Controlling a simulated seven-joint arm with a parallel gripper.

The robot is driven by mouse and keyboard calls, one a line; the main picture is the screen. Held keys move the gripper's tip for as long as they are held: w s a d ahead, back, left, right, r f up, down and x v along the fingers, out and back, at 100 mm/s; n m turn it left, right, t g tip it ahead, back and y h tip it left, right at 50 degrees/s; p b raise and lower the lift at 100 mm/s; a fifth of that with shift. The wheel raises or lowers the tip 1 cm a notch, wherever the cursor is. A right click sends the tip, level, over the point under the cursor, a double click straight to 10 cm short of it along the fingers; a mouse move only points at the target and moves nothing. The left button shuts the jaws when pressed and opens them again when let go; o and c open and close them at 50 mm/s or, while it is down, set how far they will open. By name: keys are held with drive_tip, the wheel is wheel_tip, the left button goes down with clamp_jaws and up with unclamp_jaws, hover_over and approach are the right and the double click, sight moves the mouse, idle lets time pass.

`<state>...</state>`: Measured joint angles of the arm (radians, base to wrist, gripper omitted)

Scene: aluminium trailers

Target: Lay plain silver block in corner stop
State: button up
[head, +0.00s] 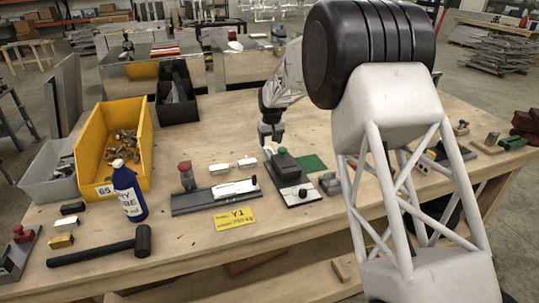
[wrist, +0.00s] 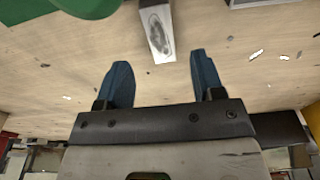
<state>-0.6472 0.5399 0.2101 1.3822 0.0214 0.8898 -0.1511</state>
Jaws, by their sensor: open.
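A small silver block (wrist: 158,30) lies on the wooden bench in the wrist view, with a grey oval patch on its face. It sits just beyond the fingertips, between their lines and apart from both. In the head view, a small pale piece below my gripper appears to be this block (head: 268,152). My gripper (head: 271,137) is open and empty above the bench; its two blue fingers show in the wrist view (wrist: 160,75).
Two white blocks (head: 218,168) and a long dark fixture with a red knob (head: 187,176) stand to the left. A green mat (head: 311,163) lies to the right. A yellow bin (head: 105,140), a blue bottle (head: 128,190) and a hammer (head: 100,246) occupy the left.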

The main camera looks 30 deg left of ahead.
sight(270, 152)
drive_tip(key=shift+w+a+f, duration=0.1)
drive_tip(key=shift+f, duration=1.2)
drive_tip(key=shift+a+f, duration=0.1)
drive_tip(key=shift+f, duration=1.2)
drive_tip(key=c, duration=1.1)
drive_tip(key=shift+c, duration=0.2)
drive_tip(key=shift+r, duration=0.1)
wheel_tip(270, 152, up, 10)
